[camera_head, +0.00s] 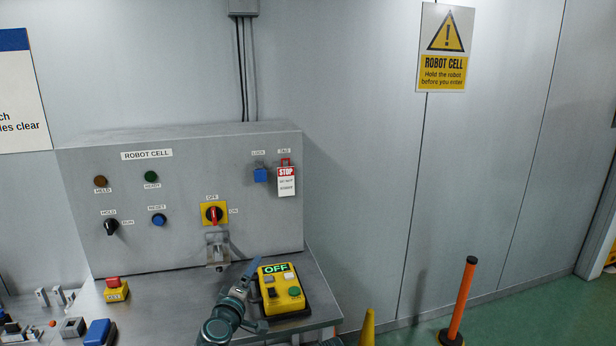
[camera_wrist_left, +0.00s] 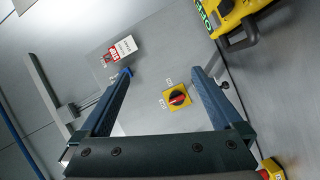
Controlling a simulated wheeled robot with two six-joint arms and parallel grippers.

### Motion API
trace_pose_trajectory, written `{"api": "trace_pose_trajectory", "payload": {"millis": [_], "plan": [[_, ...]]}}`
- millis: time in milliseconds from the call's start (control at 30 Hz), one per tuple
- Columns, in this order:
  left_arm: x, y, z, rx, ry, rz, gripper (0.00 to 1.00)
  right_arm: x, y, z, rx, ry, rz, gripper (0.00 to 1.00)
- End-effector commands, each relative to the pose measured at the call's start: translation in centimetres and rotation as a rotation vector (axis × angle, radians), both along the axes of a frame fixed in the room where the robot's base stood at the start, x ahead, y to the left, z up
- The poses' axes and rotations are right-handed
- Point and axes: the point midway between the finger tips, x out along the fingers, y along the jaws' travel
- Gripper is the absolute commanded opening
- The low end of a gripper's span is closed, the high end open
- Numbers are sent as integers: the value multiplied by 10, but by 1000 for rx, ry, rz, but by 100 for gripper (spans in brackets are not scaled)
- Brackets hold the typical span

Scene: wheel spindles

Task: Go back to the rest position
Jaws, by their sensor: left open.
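My left gripper (camera_head: 254,268) is above the bench at the front of the grey control panel (camera_head: 180,250), beside the yellow box with the OFF display. In the left wrist view its two fingers (camera_wrist_left: 161,75) are spread wide with nothing held between them. The yellow rotary switch with a red handle (camera_wrist_left: 176,98) shows between the fingers, in the background. In the head view this switch (camera_head: 213,213) has its handle upright, toward the OFF label. My right gripper is not in view.
The yellow box (camera_head: 284,290) sits on the bench close to my left gripper. A blue padlock (camera_head: 261,175) and a red-and-white STOP tag (camera_head: 286,181) hang on the panel. A red-and-yellow button (camera_head: 115,289) stands left. An orange post (camera_head: 462,296) stands on the floor at right.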

Motion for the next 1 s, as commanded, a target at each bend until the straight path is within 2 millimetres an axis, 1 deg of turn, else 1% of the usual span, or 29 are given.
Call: {"api": "trace_pose_trajectory", "payload": {"millis": [33,67,167,200,267,300,367,400,500,600,700,767,800,1000], "plan": [[-3,-12,-8,55,27,-58,100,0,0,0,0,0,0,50],[-5,-20,-14,93,47,-97,100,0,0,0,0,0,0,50],[-19,-45,-43,242,140,-245,100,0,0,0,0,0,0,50],[-28,-54,-59,314,193,-311,100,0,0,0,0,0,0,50],[-46,-63,-87,429,292,-415,100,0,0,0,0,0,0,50],[-59,-64,-106,505,366,-479,100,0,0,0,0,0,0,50],[-80,-61,-131,607,478,-560,100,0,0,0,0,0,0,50],[-94,-56,-146,666,553,-605,100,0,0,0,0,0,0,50],[-127,-39,-173,788,728,-689,100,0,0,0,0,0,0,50],[-157,-18,-190,880,891,-744,100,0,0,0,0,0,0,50],[-185,5,-199,955,1047,-780,100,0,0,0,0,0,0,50],[-201,18,-202,992,1141,-793,100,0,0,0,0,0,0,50],[-207,11,-202,1016,1156,-816,100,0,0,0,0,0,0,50],[-227,-38,-202,1120,1150,-929,100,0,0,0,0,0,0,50]]}}
